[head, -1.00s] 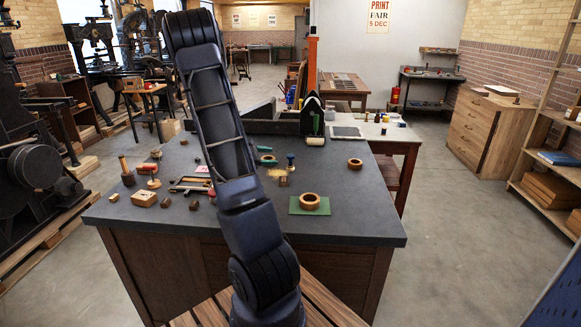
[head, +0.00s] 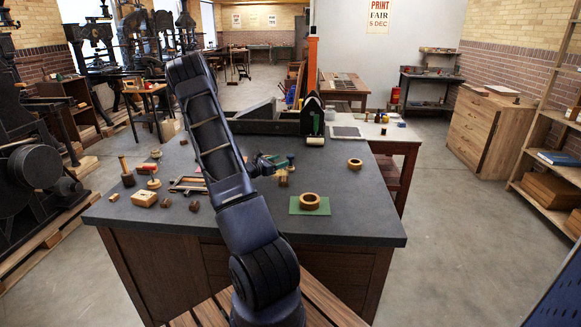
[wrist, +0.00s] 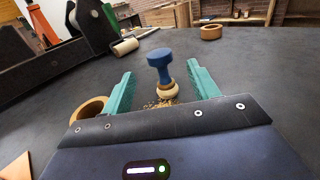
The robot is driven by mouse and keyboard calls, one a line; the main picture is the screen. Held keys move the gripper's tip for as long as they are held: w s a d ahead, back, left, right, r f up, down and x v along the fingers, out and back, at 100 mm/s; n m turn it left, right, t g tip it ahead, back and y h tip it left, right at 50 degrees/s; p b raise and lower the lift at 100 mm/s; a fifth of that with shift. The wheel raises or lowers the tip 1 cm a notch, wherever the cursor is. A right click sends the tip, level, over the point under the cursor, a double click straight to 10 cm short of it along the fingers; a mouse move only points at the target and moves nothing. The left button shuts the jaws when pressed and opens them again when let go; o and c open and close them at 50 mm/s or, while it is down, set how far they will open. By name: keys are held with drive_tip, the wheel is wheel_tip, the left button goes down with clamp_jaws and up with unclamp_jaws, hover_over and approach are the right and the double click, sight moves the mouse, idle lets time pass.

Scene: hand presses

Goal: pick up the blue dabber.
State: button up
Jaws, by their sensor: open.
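The blue dabber (wrist: 160,66) stands upright on the dark tabletop, with a round blue top, a blue stem and a pale wooden base. In the wrist view it is between and a little beyond the two teal fingers of my gripper (wrist: 160,88), which are open and apart from it on both sides. In the head view the dabber's blue top (head: 291,158) shows just right of my gripper (head: 268,165), which is low over the table and partly hidden by my arm.
A wooden ring (head: 309,201) sits on a green mat at the front right. Another ring (head: 355,163) lies farther back. A roller (wrist: 125,47) stands beyond the dabber to the left. Small blocks and stamps lie at the table's left. The right front tabletop is clear.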

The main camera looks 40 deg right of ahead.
sight(291, 157)
drive_tip(key=shift+s+d+f, duration=0.1)
drive_tip(key=shift+d, duration=3.45)
drive_tip(key=shift+c, duration=0.2)
drive_tip(key=c, duration=1.1)
